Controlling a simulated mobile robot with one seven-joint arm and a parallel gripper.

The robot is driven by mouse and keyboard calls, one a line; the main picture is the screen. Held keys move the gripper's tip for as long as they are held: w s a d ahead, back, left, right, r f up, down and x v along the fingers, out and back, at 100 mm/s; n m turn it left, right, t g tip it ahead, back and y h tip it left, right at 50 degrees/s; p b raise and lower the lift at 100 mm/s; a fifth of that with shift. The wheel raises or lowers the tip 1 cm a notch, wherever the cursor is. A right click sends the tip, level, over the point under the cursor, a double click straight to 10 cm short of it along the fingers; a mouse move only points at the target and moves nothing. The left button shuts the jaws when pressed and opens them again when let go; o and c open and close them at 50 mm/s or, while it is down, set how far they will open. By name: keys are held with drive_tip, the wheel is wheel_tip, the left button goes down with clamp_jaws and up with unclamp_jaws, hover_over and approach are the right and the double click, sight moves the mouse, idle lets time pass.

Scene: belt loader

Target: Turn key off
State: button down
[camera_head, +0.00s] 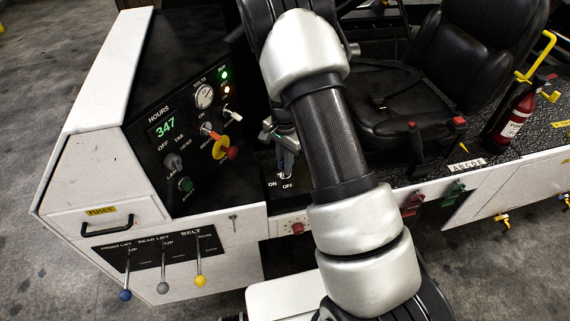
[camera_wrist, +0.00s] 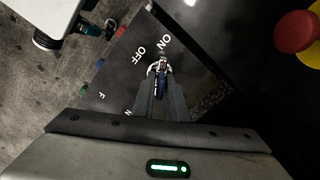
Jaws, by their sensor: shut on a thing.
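The key (camera_wrist: 160,67) is a small piece with silver and blue parts, standing at the dark switch panel (camera_wrist: 125,72) in the wrist view. My gripper (camera_wrist: 161,82) is shut on it, with one finger on each side. The white words ON and OFF are printed on the panel beyond the fingertips. In the head view, my gripper (camera_head: 286,158) reaches down to the panel just above the ON and OFF labels (camera_head: 280,186). The key is mostly hidden there by the fingers, and its exact angle cannot be told.
A red button with a yellow collar (camera_head: 226,150) is on the console left of my gripper. Belt levers (camera_head: 199,265) stand in front. A black seat (camera_head: 400,105) is on the right.

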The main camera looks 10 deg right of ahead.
drive_tip(key=shift+n, duration=0.4)
drive_tip(key=shift+w+n+b, duration=0.1)
drive_tip(key=shift+n+b, duration=1.65)
drive_tip(key=shift+n, duration=0.85)
drive_tip(key=shift+a+n+b, duration=0.15)
drive_tip(key=shift+n+b, duration=0.75)
drive_tip(key=shift+n, duration=1.4)
drive_tip(key=shift+r+n, duration=0.1)
drive_tip(key=shift+n, duration=0.5)
drive_tip(key=c, duration=1.7)
unclamp_jaws()
drive_tip(key=shift+c, duration=0.2)
wheel_tip(320, 180, up, 17)
drive_tip(key=shift+r, duration=0.2)
